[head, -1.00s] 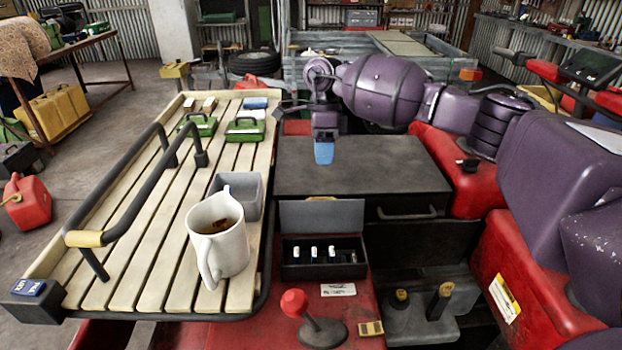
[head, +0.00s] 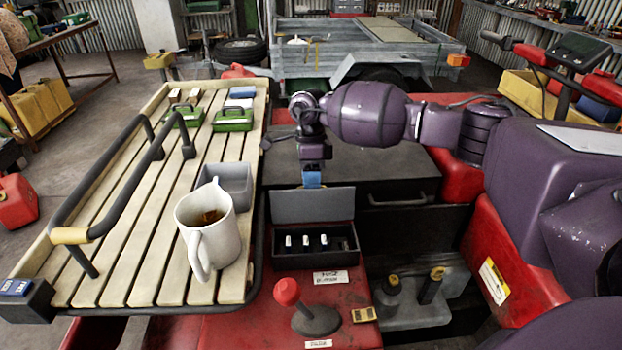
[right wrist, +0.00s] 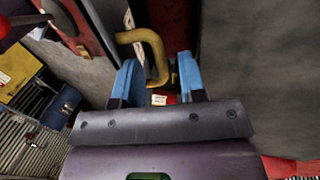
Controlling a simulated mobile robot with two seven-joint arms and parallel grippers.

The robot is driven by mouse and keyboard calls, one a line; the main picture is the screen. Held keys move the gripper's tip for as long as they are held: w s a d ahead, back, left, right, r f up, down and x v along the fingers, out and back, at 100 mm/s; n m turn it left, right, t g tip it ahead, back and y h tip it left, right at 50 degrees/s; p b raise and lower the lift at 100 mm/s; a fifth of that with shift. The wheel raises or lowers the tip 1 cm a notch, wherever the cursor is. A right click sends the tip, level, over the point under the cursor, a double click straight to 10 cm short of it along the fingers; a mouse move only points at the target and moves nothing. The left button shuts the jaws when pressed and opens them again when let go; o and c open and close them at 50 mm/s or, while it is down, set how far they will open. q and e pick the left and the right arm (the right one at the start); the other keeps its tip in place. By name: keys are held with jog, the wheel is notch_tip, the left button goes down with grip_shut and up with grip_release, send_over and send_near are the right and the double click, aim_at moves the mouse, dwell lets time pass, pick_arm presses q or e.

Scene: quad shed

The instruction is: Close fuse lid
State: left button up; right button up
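The fuse box (head: 345,258) is a small black box on the red bodywork, with several white-topped fuses inside. Its grey lid (head: 313,206) stands open and upright at the box's far edge. My right gripper (head: 312,180) points down just behind the lid's top edge, and its blue fingertips are partly hidden by the lid. I cannot tell whether they touch it. In the right wrist view my right gripper (right wrist: 158,75) has its two blue fingers apart, with nothing clearly held between them. My left gripper is not in view.
A slatted rack (head: 133,253) with a black rail (head: 100,190) lies left of the box. A white mug (head: 208,245) and a grey tray (head: 238,178) stand on it. A red-knobbed lever (head: 287,292) rises in front. A black drawer unit (head: 395,170) sits behind.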

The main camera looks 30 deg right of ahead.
jog(key=shift+f, duration=0.15)
grip_shut()
dwell(0.5)
